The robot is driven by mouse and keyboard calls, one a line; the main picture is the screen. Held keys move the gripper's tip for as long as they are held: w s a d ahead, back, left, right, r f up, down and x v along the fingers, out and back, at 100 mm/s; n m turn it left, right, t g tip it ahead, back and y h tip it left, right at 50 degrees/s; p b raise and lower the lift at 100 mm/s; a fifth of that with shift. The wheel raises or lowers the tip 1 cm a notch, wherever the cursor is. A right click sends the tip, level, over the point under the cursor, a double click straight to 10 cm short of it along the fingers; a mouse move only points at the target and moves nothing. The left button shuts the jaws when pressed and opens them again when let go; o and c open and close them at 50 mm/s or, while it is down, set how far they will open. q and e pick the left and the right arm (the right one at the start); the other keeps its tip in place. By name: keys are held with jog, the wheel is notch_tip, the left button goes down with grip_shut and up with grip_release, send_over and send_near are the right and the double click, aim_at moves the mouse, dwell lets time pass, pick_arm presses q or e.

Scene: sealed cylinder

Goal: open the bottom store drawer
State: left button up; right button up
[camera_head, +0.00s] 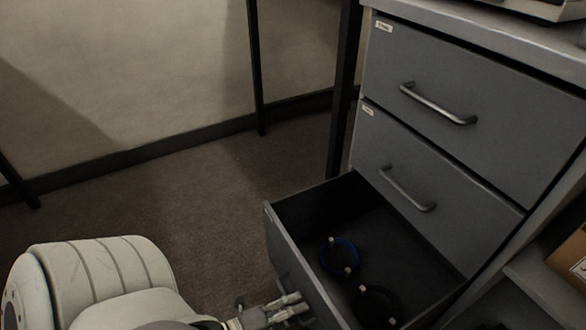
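The bottom store drawer (286,258) is pulled out from the grey cabinet, and its inside shows. Its front panel faces the left and lower part of the view. My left gripper (289,308) is at the lower edge of the view, close against the outer side of that front panel. I cannot tell whether its fingers are open or shut, or whether they hold the handle, which I cannot make out. My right gripper is not in view.
A blue ring-shaped item (350,253) and a dark ring-shaped item (377,305) lie inside the drawer. The middle drawer (455,200) and top drawer (490,115) are closed. A cardboard box (570,258) is at the right. Carpet (190,190) left of the cabinet is clear.

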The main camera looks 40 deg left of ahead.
pick_arm(q)
jog(key=v, duration=1.2)
jog(key=shift+s, duration=0.1)
